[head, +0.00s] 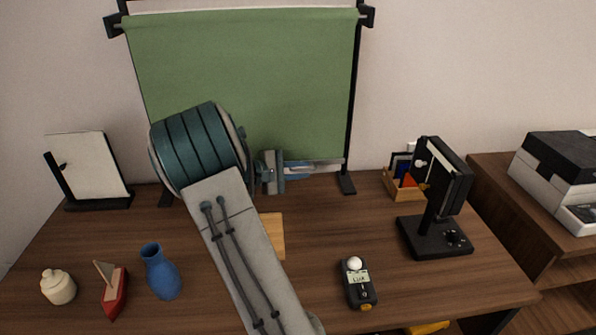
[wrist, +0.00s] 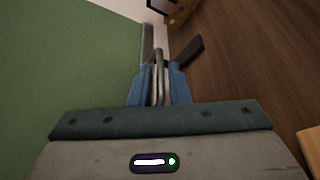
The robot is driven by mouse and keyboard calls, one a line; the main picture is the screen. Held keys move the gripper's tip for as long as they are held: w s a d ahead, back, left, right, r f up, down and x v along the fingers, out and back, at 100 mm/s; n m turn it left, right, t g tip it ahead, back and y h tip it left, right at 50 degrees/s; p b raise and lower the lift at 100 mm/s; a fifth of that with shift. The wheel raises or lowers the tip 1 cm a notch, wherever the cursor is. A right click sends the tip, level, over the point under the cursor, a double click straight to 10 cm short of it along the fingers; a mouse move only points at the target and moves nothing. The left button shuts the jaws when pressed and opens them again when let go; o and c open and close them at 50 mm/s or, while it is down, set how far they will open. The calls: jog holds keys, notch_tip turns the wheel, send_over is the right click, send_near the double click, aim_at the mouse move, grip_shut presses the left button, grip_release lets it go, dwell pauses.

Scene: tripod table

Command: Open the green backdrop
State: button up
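The green backdrop (head: 250,85) hangs unrolled from a black stand, its lower edge a little above the back of the table. A pale bar (head: 330,164) runs along that edge. My gripper (head: 298,170) is at this bar, right of the middle; my arm hides the backdrop's lower left part. In the wrist view the green sheet (wrist: 60,60) fills the left, with the end of the bar (wrist: 147,42) ahead. My gripper's blue fingers (wrist: 160,84) are close together on either side of a grey metal loop (wrist: 159,60), seemingly the backdrop's handle.
The wooden table (head: 400,285) holds a lamp-like black device (head: 435,200), a handheld meter (head: 358,283), a blue vase (head: 160,272), a red toy boat (head: 113,290), a cream jar (head: 58,287) and a white panel (head: 88,170). A small box (head: 403,188) stands right of the stand's foot (head: 347,184).

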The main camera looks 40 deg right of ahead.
grip_shut()
jog(key=shift+f+b, duration=1.45)
jog(key=shift+f, duration=0.9)
jog(key=shift+r, duration=0.1)
grip_release()
jog(key=p+v, duration=0.1)
jog(key=v, duration=1.3)
jog(key=shift+c, duration=0.4)
